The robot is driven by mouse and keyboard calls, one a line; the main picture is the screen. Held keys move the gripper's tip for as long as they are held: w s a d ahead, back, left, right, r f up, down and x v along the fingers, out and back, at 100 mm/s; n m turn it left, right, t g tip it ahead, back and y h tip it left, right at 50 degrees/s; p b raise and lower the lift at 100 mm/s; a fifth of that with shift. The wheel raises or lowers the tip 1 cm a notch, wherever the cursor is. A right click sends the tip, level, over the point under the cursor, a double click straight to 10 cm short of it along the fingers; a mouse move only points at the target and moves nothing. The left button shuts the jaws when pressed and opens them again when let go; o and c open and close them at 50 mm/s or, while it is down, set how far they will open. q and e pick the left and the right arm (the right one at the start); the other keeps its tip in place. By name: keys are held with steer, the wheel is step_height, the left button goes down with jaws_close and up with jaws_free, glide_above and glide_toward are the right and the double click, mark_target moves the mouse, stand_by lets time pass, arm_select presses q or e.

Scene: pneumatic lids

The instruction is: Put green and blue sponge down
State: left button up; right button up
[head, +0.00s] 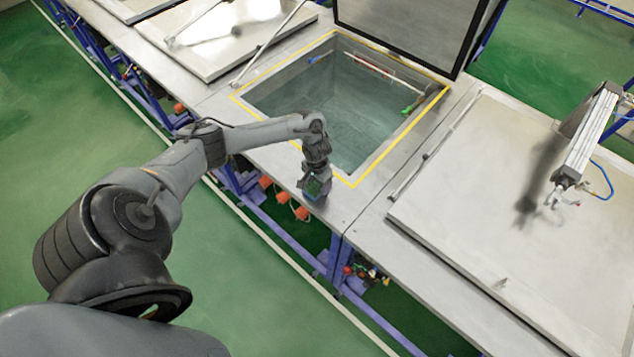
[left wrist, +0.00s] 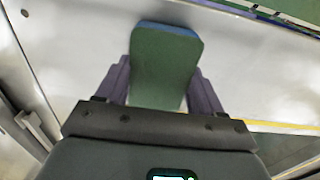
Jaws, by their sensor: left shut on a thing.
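The green and blue sponge (left wrist: 165,62) is between the fingers of my left gripper (left wrist: 163,85) in the left wrist view. Its broad green face is toward the camera and a blue edge shows at its far end. In the head view my left gripper (head: 314,186) is shut on the sponge (head: 318,188), at the near metal rim of the open tank. Whether the sponge touches the metal surface I cannot tell. My right gripper is not in view.
The open tank (head: 262,103) has a yellow-edged rim and a raised lid (head: 410,25) behind it. A closed lid (head: 480,190) with a pneumatic cylinder (head: 590,135) lies to the right. Orange knobs (head: 283,197) hang below the front edge. The metal rim around the gripper is clear.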

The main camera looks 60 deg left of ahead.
arm_select(q)
steer(key=shift+f, duration=0.1)
steer(key=o, duration=1.1)
